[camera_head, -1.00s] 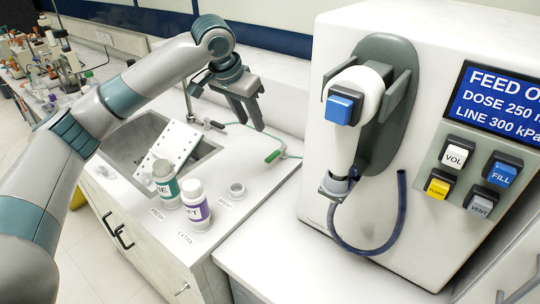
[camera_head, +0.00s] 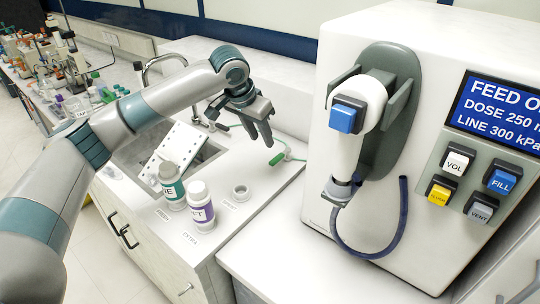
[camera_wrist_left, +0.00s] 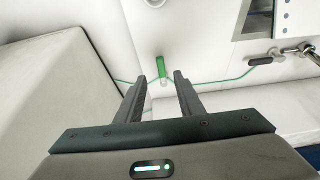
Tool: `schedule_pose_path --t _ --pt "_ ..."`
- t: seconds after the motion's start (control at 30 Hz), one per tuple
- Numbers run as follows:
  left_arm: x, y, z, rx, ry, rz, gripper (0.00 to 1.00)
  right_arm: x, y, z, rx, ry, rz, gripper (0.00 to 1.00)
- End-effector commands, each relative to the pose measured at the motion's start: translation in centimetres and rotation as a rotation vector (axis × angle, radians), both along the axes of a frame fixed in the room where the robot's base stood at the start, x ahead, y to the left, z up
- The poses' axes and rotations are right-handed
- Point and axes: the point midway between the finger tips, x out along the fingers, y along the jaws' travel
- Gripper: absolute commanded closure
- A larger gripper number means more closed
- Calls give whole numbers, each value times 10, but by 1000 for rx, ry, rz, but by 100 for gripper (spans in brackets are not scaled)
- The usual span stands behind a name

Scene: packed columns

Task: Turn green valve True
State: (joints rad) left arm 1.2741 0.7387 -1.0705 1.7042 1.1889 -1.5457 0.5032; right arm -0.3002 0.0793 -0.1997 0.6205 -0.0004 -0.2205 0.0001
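The green valve is a small green lever (camera_head: 277,159) on a thin green line on the white counter, left of the white machine. It also shows upright in the left wrist view (camera_wrist_left: 160,66), just beyond and between the fingertips. My left gripper (camera_head: 261,143) is above and slightly left of the valve in the head view, fingers pointing down. In the left wrist view my left gripper (camera_wrist_left: 160,80) has its two fingers apart with nothing between them. The gripper and valve appear apart. My right gripper is not in view.
A white machine (camera_head: 420,40) with a hose and buttons stands to the right. Two bottles (camera_head: 200,205) stand on the counter near a sink (camera_head: 207,155) with a perforated white plate. A dark-handled valve (camera_wrist_left: 260,61) sits on the same green line, near the tap.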

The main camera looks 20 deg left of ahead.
Motion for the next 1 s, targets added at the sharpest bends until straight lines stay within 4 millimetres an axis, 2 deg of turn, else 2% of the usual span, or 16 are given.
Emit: schedule_pose_path --t 0.5,0.7,1.0 --pt "32 -12 -83 2 2 0 66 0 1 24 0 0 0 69" --pt "39 -14 -101 1 1 1 66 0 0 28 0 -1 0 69" --pt "41 -15 -107 1 -1 0 66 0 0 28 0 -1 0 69"
